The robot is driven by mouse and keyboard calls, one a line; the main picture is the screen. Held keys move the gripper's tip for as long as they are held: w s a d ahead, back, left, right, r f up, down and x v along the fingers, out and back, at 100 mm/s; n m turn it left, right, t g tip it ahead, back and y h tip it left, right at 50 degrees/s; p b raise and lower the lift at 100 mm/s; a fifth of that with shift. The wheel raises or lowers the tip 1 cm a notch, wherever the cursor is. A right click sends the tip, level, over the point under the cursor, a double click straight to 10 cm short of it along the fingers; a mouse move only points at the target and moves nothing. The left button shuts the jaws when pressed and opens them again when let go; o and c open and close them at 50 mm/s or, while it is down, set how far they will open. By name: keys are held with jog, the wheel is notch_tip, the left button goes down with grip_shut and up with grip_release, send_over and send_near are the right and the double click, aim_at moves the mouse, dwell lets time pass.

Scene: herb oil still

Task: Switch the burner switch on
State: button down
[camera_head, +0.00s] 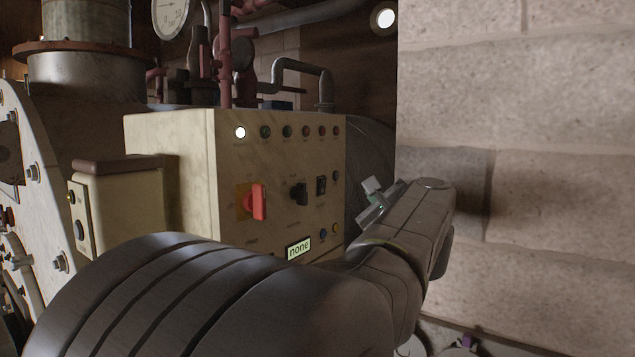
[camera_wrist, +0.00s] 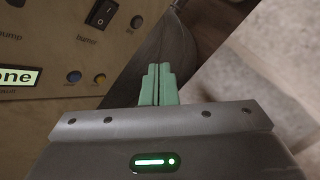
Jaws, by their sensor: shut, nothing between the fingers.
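The burner switch (camera_wrist: 102,13) is a black rocker on the cream control panel, with the label "burner" below it in the wrist view. In the head view the burner switch (camera_head: 321,186) sits to the right of a black knob. My gripper (camera_wrist: 159,68) has green fingers that are shut together and empty. It is below and to the right of the switch in the wrist view, apart from it. In the head view my gripper (camera_head: 374,192) is to the right of the panel, partly hidden by my wrist.
The control panel (camera_head: 225,165) also carries a red rotary switch (camera_head: 258,201), a black knob (camera_head: 299,193), a lit white lamp (camera_head: 240,132), blue and yellow buttons, and a display reading "none" (camera_head: 299,248). A block wall (camera_head: 540,180) stands close on the right. Pipes rise behind the panel.

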jog(key=w+a+r+p, duration=0.1)
jog(key=w+a, duration=0.4)
jog(key=a, duration=0.2)
dwell(0.3)
jog(key=shift+w+a, duration=0.15)
dwell(1.9)
jog(key=shift+w+a+r, duration=0.1)
jog(key=shift+w+a, duration=0.1)
jog(key=shift+a, duration=0.05)
jog(key=shift+w+a, duration=0.15)
jog(key=shift+a, duration=0.1)
dwell(0.7)
jog(key=shift+d, duration=0.1)
jog(key=shift+s+d, duration=0.45)
jog(key=shift+d, duration=0.1)
jog(key=shift+s+d+f+b, duration=0.2)
jog(key=shift+s+d+b, duration=0.25)
jog(key=shift+s+d, duration=0.45)
jog(key=shift+s+d+f+b, duration=0.15)
jog(key=shift+s+d+b, duration=0.35)
jog(key=shift+d, duration=0.6)
